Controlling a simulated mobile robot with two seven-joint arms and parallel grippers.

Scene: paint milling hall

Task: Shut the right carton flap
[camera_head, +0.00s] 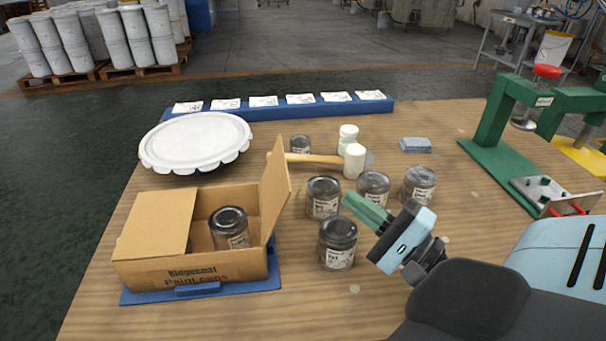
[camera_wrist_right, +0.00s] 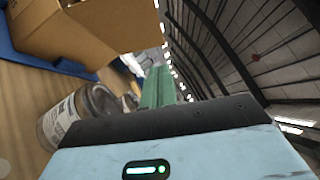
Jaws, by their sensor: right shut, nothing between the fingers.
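The open carton (camera_head: 215,265) stands on a blue tray (camera_head: 130,297) at the left front of the table. Its left flap (camera_head: 155,223) lies flat over the left part of the opening. Its right flap (camera_head: 274,188) stands up, leaning slightly outward to the right. A dark can (camera_head: 230,226) sits inside, in the uncovered part. My right gripper (camera_head: 352,200) is shut and empty, with its green fingers to the right of the flap and pointing left, above the cans. In the right wrist view, the fingers (camera_wrist_right: 158,85) show beside the carton (camera_wrist_right: 75,30). My left gripper is not in view.
Several dark cans, one of them (camera_head: 338,243) at the front, stand between the carton and my right arm. A green press frame (camera_head: 495,125) stands at the right.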

